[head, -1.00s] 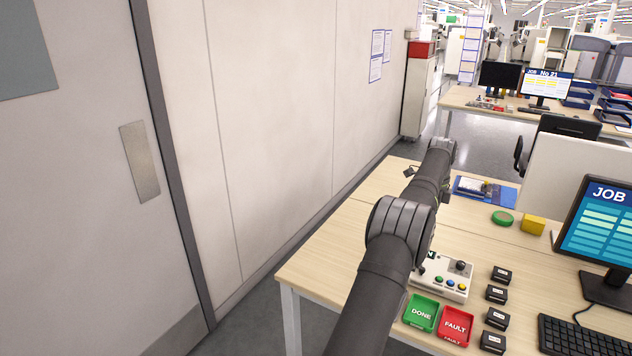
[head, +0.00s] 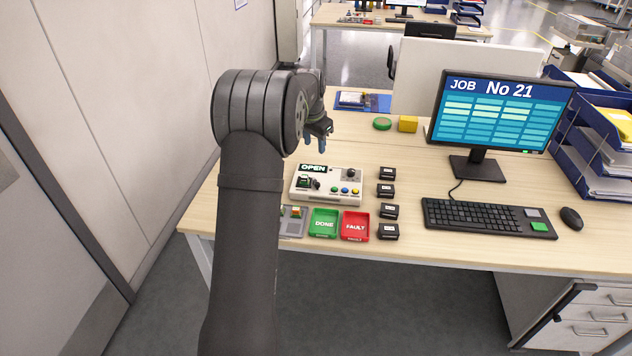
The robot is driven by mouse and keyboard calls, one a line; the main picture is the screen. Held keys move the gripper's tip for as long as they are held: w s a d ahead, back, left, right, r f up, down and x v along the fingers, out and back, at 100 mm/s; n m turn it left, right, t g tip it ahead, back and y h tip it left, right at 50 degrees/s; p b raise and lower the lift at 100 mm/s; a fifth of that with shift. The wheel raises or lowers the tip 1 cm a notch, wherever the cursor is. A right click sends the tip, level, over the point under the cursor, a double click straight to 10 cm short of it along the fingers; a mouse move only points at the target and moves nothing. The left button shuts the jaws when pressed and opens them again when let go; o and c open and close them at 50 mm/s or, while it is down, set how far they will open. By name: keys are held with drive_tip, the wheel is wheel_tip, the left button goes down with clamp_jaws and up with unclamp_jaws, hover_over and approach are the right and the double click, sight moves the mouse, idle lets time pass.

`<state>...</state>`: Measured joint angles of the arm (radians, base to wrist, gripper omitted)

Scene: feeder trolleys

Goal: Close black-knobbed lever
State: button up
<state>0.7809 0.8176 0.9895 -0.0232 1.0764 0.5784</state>
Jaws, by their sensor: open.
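A white control box (head: 327,190) stands on the wooden desk, with a label reading OPEN at its upper left. A round black knob (head: 350,173) sits at the box's upper right; whether it tops a lever, and how it is set, is too small to tell. A dark part (head: 305,183) sits at the left of the panel, and small coloured buttons line its front. My gripper (head: 318,142) hangs with its fingers pointing down, above and behind the box, apart from it. It is open and empty.
A green DONE tray (head: 323,223), a red FAULT tray (head: 355,226) and a grey fixture (head: 292,221) lie in front of the box. Several black blocks (head: 387,190) stand to its right. A monitor (head: 502,115) and keyboard (head: 487,217) are further right.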

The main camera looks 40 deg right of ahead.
sight(317, 183)
drive_tip(key=s+a+n+t+h, duration=0.1)
drive_tip(key=s+a+n, duration=0.3)
drive_tip(key=n, duration=0.2)
drive_tip(key=x, duration=1.8)
drive_tip(key=shift+s+d+r, duration=0.1)
drive_tip(key=shift+d, duration=0.1)
drive_tip(key=shift+c, duration=0.2)
clamp_jaws()
